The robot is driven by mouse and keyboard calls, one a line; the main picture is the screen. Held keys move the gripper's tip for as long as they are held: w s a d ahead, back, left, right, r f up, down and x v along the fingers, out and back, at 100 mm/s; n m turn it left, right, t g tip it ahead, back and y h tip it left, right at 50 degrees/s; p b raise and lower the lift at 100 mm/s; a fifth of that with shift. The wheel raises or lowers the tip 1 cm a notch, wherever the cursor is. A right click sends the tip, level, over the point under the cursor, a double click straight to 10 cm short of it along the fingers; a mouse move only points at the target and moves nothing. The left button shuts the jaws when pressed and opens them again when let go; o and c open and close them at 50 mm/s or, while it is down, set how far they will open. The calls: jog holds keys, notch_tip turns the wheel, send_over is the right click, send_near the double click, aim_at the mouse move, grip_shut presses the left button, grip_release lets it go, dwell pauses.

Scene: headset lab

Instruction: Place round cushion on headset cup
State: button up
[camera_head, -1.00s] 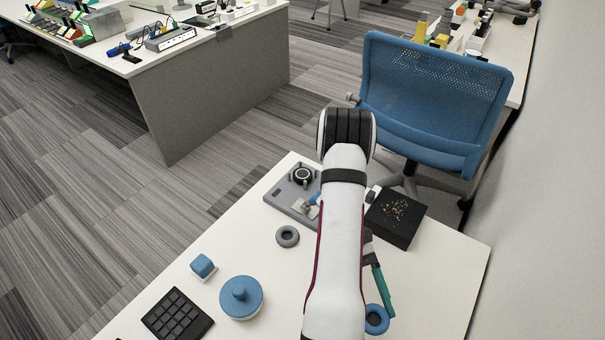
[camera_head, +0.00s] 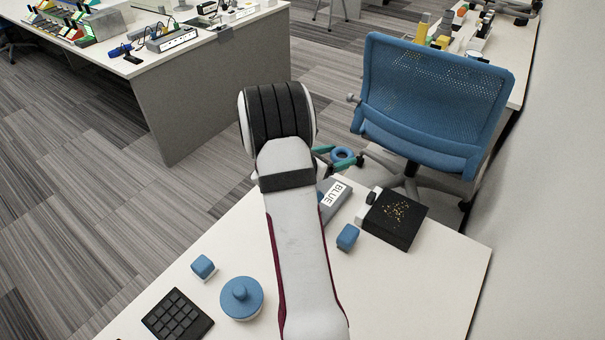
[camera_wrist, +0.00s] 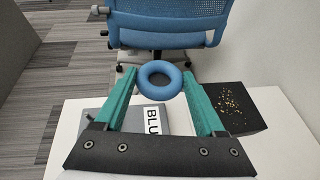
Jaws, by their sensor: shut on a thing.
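My gripper (camera_wrist: 158,77), with green fingers, is shut on the round cushion, a blue ring (camera_wrist: 160,94). In the wrist view the ring sits between the fingertips, with its hole facing the camera. In the head view the ring (camera_head: 344,164) shows beyond the far edge of the table, just right of my wrist, held in the air. The headset cup is hidden in both current views. Part of the grey fixture (camera_head: 326,211) with a white BLUE label (camera_head: 336,193) shows beside my arm; it also shows in the wrist view (camera_wrist: 95,118).
A black box (camera_head: 392,222) stands right of the fixture. A blue block (camera_head: 347,237), another blue block (camera_head: 203,266), a round blue knobbed piece (camera_head: 241,298) and a black keypad (camera_head: 178,315) lie on the white table (camera_head: 415,285). A blue chair (camera_head: 432,100) stands behind it.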

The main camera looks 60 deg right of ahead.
jog(key=w+f, duration=0.2)
jog(key=w, duration=0.1)
jog(key=w+a+f, duration=0.1)
jog(key=w+f, duration=0.1)
jog(key=w, duration=0.2)
jog(key=w+f, duration=0.2)
jog(key=w, duration=0.1)
jog(key=shift+w+a+f, duration=0.15)
jog(key=shift+a+f, duration=0.05)
notch_tip(320, 180, down, 3)
jog(key=shift+w+f, duration=0.1)
jog(key=shift+f, duration=0.45)
